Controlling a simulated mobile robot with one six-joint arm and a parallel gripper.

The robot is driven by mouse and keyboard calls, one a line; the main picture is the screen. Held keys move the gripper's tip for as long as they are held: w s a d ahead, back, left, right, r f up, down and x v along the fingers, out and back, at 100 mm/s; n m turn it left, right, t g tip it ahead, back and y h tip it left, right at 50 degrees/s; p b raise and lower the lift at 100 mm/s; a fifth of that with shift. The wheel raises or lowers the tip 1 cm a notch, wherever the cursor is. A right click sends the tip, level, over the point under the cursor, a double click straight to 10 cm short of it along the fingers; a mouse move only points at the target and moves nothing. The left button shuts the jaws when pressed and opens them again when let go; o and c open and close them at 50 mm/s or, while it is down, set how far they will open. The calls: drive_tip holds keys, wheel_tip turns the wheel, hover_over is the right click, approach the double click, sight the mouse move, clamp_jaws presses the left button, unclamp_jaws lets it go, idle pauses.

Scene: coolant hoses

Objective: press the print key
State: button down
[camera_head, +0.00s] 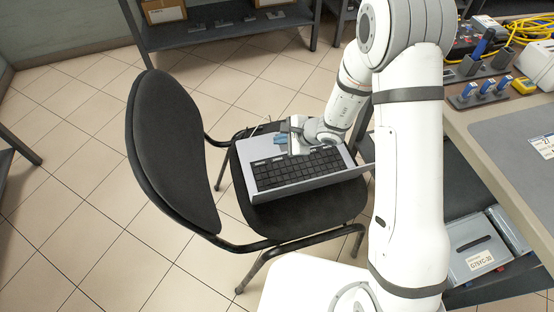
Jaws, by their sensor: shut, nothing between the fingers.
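An open laptop (246,168) with a grey body sits on the seat of a black chair. Its black keyboard (299,170) faces up, and its lid rises along the side nearest me, seen almost edge-on. The print key cannot be told from the other keys at this size. My gripper (283,140) is shut and empty, over the far edge of the laptop beyond the keyboard. Whether it touches the laptop cannot be told. My wrist hides part of the laptop's far right corner.
The chair's backrest (172,150) stands left of the laptop. A workbench (500,132) at the right carries blue-handled tools, a yellow device (523,86) and yellow cable. Grey cases (478,250) lie beneath it. A dark shelf (225,32) with cardboard boxes stands behind. Tiled floor is clear at left.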

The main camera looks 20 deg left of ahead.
drive_tip(key=b, duration=0.4)
hover_over(280, 160)
wheel_tip(280, 160, down, 6)
drive_tip(key=shift+d+f, duration=0.1)
drive_tip(key=shift+f, duration=0.1)
drive_tip(key=shift+f+b, duration=0.3)
drive_tip(key=shift+f, duration=0.1)
